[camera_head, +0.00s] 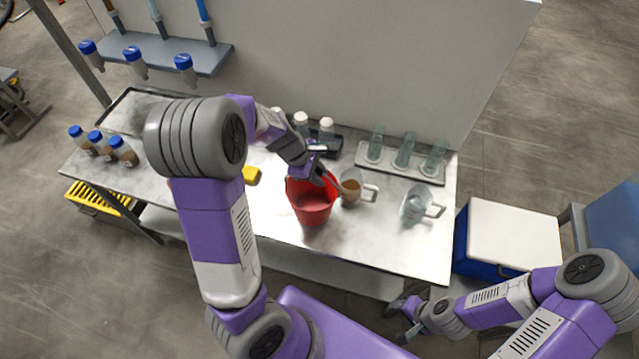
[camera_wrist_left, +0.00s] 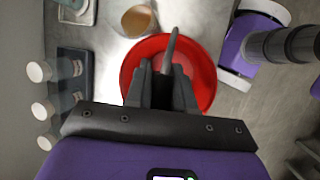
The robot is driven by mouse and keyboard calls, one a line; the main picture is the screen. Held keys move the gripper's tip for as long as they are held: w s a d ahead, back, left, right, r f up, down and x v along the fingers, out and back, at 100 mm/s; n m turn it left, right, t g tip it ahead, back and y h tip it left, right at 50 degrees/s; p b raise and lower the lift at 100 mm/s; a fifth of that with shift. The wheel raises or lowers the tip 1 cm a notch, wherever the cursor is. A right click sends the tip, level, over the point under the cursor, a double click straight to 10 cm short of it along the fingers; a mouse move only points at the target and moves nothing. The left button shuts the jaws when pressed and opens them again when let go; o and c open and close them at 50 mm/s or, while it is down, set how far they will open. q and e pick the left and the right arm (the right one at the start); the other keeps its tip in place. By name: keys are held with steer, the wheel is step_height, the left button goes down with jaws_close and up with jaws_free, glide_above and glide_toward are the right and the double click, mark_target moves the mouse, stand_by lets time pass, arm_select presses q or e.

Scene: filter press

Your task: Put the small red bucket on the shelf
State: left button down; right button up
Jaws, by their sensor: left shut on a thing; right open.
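The small red bucket (camera_head: 313,208) stands upright on or just above the metal table, near its front edge; I cannot tell if it touches. In the left wrist view the bucket (camera_wrist_left: 204,82) is right under the fingers. My left gripper (camera_head: 326,178) is shut on the bucket's grey handle, which shows between the fingers (camera_wrist_left: 168,62). My right gripper (camera_head: 402,322) is open and empty, low beyond the table's front right side. A blue-grey shelf (camera_head: 215,58) on the back wall holds several blue-capped tubes.
A jug of brown liquid (camera_head: 350,191) stands right beside the bucket, and a clear jug (camera_head: 415,207) farther right. A glass rack (camera_head: 372,163), white-capped bottles (camera_head: 301,119), brown bottles (camera_head: 122,152) and a yellow object (camera_head: 251,175) are on the table (camera_head: 400,255). A blue cooler (camera_head: 512,236) stands right.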

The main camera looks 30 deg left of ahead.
arm_select(q)
steer(key=shift+f+b, duration=0.4)
steer(key=shift+f, duration=1)
steer(key=shift+f, duration=0.2)
steer(key=c, duration=1)
jaws_free()
steer(key=shift+o, duration=0.2)
steer(key=shift+r, duration=0.1)
